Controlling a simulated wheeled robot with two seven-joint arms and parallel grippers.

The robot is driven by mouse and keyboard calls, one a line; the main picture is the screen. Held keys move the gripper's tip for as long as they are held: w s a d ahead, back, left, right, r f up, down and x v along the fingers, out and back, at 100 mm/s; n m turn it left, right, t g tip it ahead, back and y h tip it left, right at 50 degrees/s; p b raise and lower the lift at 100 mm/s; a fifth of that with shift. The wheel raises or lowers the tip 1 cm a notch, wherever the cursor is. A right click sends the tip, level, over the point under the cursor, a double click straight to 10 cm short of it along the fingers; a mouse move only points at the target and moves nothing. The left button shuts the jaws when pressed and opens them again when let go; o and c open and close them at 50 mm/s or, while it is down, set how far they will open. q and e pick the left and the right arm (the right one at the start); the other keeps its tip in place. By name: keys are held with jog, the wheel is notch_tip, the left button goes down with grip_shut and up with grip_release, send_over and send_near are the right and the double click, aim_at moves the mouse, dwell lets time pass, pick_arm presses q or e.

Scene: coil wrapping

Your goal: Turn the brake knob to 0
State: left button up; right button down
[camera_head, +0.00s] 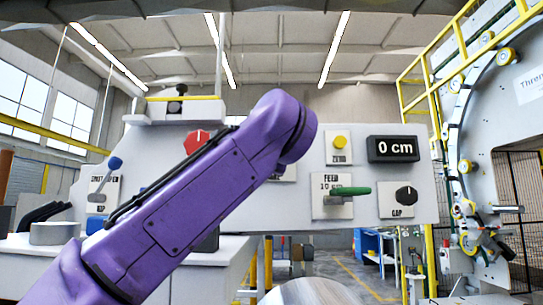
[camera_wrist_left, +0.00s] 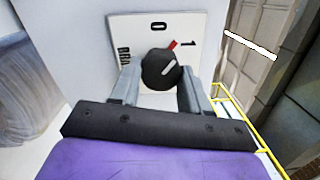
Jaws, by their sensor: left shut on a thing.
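The brake knob (camera_wrist_left: 160,70) is round and black with a white line on its face, in the left wrist view. A small red strip shows at its upper edge, towards the "1". The knob sits on a white plate (camera_wrist_left: 135,30) with "0" at the top, "1" at the right and a partly hidden label beginning "BRA". My left gripper (camera_wrist_left: 162,88) has its grey fingers on either side of the knob, shut on it. In the head view my purple arm hides this gripper and the knob. My right gripper is not in view.
In the head view the white panel (camera_head: 360,150) carries a red knob (camera_head: 197,141), a yellow button (camera_head: 340,142), a "0 cm" display (camera_head: 393,149), a green lever (camera_head: 348,191) and a black gap knob (camera_head: 405,195). A large ring machine (camera_head: 505,130) stands at the right.

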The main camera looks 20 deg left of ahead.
pick_arm(q)
jog(key=shift+n+g, duration=0.3)
jog(key=shift+n, duration=3.6)
jog(key=o, duration=1.1)
jog(key=shift+c, duration=0.2)
jog(key=shift+r, duration=0.1)
jog(key=shift+s, duration=0.1)
jog(key=b+v, duration=0.3)
jog(key=v, duration=0.7)
jog(key=shift+d+b, duration=0.25)
jog(key=shift+b, duration=0.1)
